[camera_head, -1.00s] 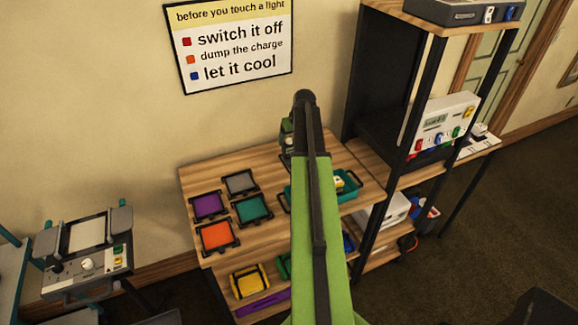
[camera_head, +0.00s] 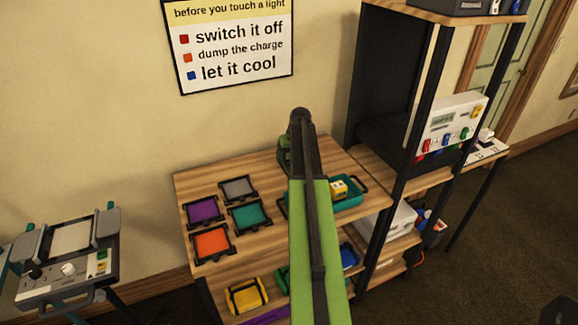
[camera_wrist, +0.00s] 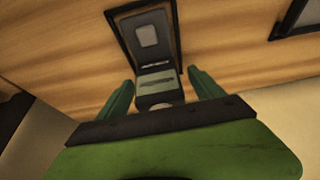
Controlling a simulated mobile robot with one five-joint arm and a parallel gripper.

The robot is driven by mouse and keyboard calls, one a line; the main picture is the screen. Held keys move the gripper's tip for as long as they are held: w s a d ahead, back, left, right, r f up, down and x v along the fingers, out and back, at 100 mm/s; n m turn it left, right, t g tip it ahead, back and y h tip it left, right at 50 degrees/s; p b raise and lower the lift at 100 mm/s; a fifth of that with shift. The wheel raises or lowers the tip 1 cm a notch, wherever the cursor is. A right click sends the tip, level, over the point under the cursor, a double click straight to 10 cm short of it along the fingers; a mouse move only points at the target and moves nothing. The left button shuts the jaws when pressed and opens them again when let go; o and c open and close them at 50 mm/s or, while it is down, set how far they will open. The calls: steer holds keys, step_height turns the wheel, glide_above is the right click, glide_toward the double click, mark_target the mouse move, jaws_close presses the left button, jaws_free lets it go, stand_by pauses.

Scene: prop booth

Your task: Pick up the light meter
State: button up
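A small grey device, which looks like the light meter (camera_wrist: 157,84), shows in the wrist view between my fingers. It has a slotted face, a pale rounded part at its near end and a pale square patch on the dark-framed piece beyond it. My gripper (camera_wrist: 160,76) is open, with one green finger on each side of the device and narrow gaps to it. In the head view my gripper (camera_head: 286,152) is over the back of the wooden shelf top, mostly behind my arm. The device cannot be made out there.
Purple (camera_head: 203,209), grey (camera_head: 238,187), teal (camera_head: 249,215) and orange (camera_head: 212,242) framed squares lie left on the shelf top (camera_head: 275,172). A teal tray (camera_head: 352,197) with a yellow item is to the right. A tall dark rack (camera_head: 415,110) stands close on the right.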

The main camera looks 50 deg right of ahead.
jaws_close()
stand_by(0.3)
steer(key=shift+r, duration=0.1)
